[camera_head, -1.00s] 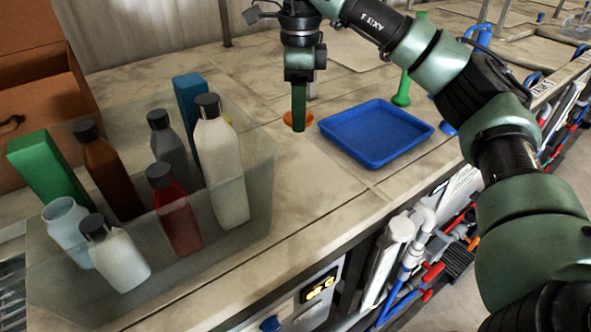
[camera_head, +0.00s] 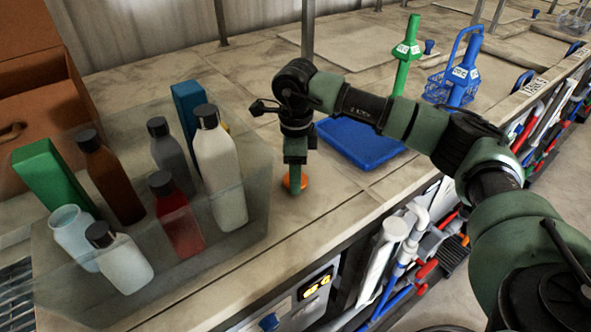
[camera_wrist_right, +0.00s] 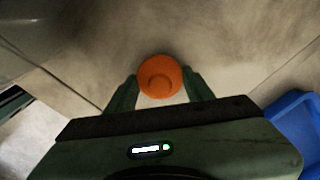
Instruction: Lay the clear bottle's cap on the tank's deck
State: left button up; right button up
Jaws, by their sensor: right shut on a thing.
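The cap is an orange disc (camera_head: 293,183), held low over the tank's pale deck (camera_head: 335,190), to the right of the clear bin. My right gripper (camera_head: 295,176) points down and is shut on it. In the right wrist view the orange cap (camera_wrist_right: 160,76) sits between the two green fingertips (camera_wrist_right: 160,84), its round face toward the camera. I cannot tell whether the cap touches the deck. A pale see-through bottle with an open mouth (camera_head: 74,238) stands uncapped in the bin and looks like the clear bottle. My left gripper is not in view.
The clear bin (camera_head: 255,215) holds several capped bottles and boxes. A blue tray (camera_head: 355,143) lies behind my right arm, also at the lower right of the wrist view (camera_wrist_right: 295,118). A green post (camera_head: 405,65) and blue basket (camera_head: 455,85) stand farther back. Deck around the cap is clear.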

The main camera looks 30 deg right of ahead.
jog(key=shift+f, duration=0.1)
jog(key=o, duration=1.3)
jog(key=shift+r, duration=0.25)
jog(key=shift+r+b, duration=0.25)
jog(key=shift+b, duration=0.05)
notch_tip(320, 180, up, 11)
jog(key=b, duration=0.3)
jog(key=shift+r, duration=0.2)
